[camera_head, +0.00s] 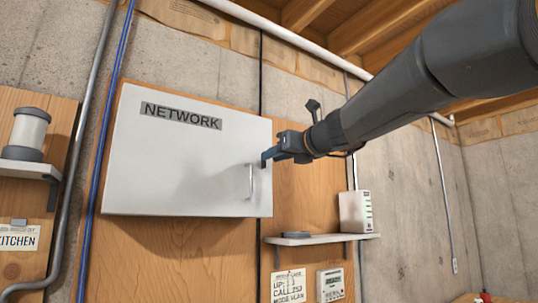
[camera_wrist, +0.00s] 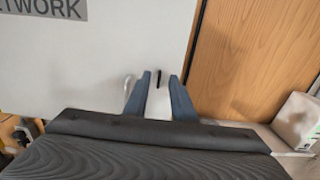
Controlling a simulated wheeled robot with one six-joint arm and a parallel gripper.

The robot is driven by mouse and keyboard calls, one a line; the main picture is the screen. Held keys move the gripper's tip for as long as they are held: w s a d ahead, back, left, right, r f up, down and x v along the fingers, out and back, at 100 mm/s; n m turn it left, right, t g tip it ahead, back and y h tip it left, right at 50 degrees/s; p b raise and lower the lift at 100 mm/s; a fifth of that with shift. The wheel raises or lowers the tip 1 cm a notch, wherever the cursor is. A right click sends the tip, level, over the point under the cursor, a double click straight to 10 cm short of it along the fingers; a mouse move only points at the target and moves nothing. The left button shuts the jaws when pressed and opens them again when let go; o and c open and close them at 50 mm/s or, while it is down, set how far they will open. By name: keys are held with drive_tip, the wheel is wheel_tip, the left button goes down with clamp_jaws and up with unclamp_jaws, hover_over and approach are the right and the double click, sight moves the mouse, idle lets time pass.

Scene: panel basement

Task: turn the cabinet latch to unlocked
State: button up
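The white cabinet (camera_head: 170,150) labelled NETWORK hangs on a wooden board with its door shut. My gripper (camera_head: 265,158) is at the door's right edge, just above and right of the pale handle (camera_head: 251,181). In the wrist view, the two blue-grey fingers of my gripper (camera_wrist: 160,77) are apart with nothing held. A small dark upright bar, seemingly the latch (camera_wrist: 158,79), shows between the fingertips on the cabinet door (camera_wrist: 100,55). Whether the fingers touch it I cannot tell. The latch is hidden behind my gripper in the head view.
A small shelf (camera_head: 320,239) with a white box (camera_head: 355,212) sits below and right of the cabinet. Pipes and a blue cable (camera_head: 100,150) run up the wall at left. A shelf with a white cylinder (camera_head: 28,130) is further left.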

sight(265, 165)
drive_tip(key=shift+p+x, duration=0.35)
drive_tip(key=shift+x, duration=1.25)
clamp_jaws()
